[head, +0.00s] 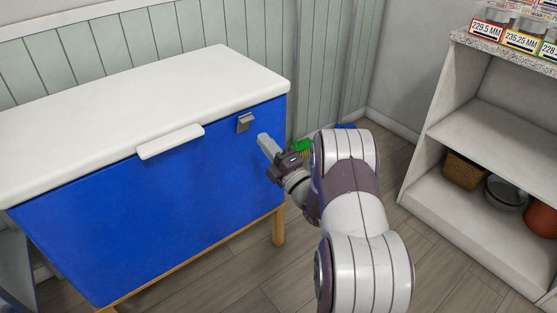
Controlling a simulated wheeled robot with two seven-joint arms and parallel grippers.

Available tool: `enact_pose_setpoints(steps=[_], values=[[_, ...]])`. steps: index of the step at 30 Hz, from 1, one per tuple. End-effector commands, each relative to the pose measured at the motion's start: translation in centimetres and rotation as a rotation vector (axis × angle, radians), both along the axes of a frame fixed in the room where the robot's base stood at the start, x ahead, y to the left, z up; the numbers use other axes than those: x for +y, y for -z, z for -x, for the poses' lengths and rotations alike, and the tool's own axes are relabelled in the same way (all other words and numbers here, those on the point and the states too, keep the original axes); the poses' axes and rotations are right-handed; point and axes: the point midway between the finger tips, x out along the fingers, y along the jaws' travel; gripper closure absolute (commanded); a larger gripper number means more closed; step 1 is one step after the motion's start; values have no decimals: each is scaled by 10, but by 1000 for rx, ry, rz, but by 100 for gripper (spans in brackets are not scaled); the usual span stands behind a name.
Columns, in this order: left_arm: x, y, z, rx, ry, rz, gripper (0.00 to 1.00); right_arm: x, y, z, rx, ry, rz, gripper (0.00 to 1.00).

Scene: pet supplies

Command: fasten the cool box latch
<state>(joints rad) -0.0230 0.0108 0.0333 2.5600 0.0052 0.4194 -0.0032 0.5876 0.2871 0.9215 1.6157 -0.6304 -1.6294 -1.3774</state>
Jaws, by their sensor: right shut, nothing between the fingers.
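The cool box has a blue body (150,215) and a white lid (140,100), which is down on it. A white handle (170,141) sticks out at the lid's front edge. The small grey latch (245,122) is on the blue front, near the right corner just under the lid. I cannot tell from here whether it is fastened. My right gripper (264,142) is shut and empty, just right of and a little below the latch, and seems apart from it. My left gripper is not in view.
The box stands on wooden legs (279,226) against a panelled wall. A white shelf unit (445,205) on the right holds a wicker basket (464,171), a grey bowl (505,193) and an orange-brown pot (541,219). A green item (302,146) is partly hidden behind my right arm. Wooden floor between is clear.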

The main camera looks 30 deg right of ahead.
Motion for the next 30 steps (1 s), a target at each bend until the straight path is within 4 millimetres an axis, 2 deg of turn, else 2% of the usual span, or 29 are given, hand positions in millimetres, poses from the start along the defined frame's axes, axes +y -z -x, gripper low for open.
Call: enact_pose_setpoints(steps=[3,9,21,23,27,30], values=[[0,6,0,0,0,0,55,3,-5,-21,-2,-3,2,100],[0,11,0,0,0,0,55,4,-14,-44,-2,-1,1,100],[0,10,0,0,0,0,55,4,-16,-49,1,1,-1,100],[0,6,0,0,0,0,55,4,-20,-50,10,1,0,100],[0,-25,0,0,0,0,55,4,-38,-55,121,0,10,100],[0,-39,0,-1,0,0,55,5,-41,-61,206,0,18,100]])
